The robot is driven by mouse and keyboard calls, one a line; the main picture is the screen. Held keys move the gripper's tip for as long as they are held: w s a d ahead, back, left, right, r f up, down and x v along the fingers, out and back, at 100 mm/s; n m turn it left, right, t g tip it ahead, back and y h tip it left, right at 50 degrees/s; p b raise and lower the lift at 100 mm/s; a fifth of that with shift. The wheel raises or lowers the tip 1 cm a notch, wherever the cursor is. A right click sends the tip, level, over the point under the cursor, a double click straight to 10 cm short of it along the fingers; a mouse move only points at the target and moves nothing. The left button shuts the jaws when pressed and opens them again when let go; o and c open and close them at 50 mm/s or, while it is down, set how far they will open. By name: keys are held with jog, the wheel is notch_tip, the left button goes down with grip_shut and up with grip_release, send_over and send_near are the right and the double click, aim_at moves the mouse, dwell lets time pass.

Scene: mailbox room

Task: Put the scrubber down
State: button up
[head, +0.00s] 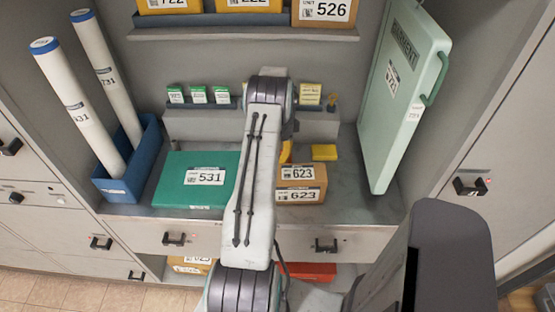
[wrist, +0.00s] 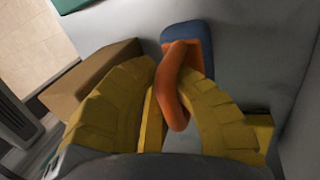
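The scrubber has an orange loop handle and a blue base (wrist: 192,40). It shows in the wrist view between the yellow fingers of my gripper (wrist: 172,95). The fingers are closed in around the orange handle, and the blue base extends beyond them against a grey surface. I cannot tell whether the base touches that surface.
Cardboard boxes marked 623 (head: 300,183) stand right of my arm; a cardboard box also shows in the wrist view (wrist: 88,82). A green box (head: 190,180) and blue bin (head: 130,170) are left. A pale green case (head: 400,90) leans right. Counter is bare there.

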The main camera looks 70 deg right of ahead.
jog(key=o, duration=0.5)
jog(key=v, duration=0.2)
jog(key=shift+d+r+b, duration=0.15)
jog(key=shift+r+b, duration=0.15)
jog(key=shift+b, duration=0.05)
jog(key=shift+w+d+r+b, duration=0.1)
jog(key=shift+d+r+b, duration=0.05)
jog(key=shift+b, duration=0.45)
jog(key=shift+b+v, duration=0.95)
jog(key=shift+v, duration=0.95)
jog(key=shift+r, duration=0.4)
